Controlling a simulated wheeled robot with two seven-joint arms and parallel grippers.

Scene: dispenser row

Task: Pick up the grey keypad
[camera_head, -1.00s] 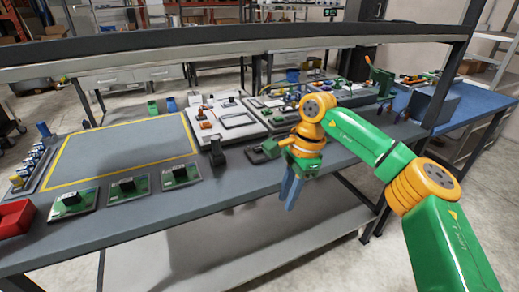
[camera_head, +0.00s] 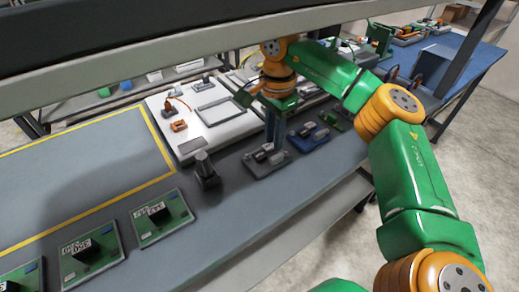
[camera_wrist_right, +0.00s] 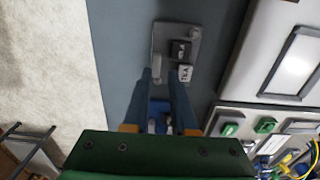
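A grey plate with small blocks on it (camera_head: 266,159), which looks like the grey keypad, lies flat near the front edge of the bench. In the right wrist view the grey keypad (camera_wrist_right: 162,42) carries a dark block and a pale lettered block. My right gripper (camera_head: 274,143) points down above the keypad. In the right wrist view its two blue fingers (camera_wrist_right: 161,75) are apart with nothing held between them. Their tips overlap the keypad's near end; I cannot tell whether they touch it. My left gripper is not in view.
A similar blue plate (camera_head: 309,138) lies just right of the keypad. A black upright device (camera_head: 205,170) stands to its left. A white panel (camera_head: 195,118) lies behind. Green circuit boards (camera_head: 160,217) sit at front left. A shelf beam (camera_head: 200,52) crosses above the bench.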

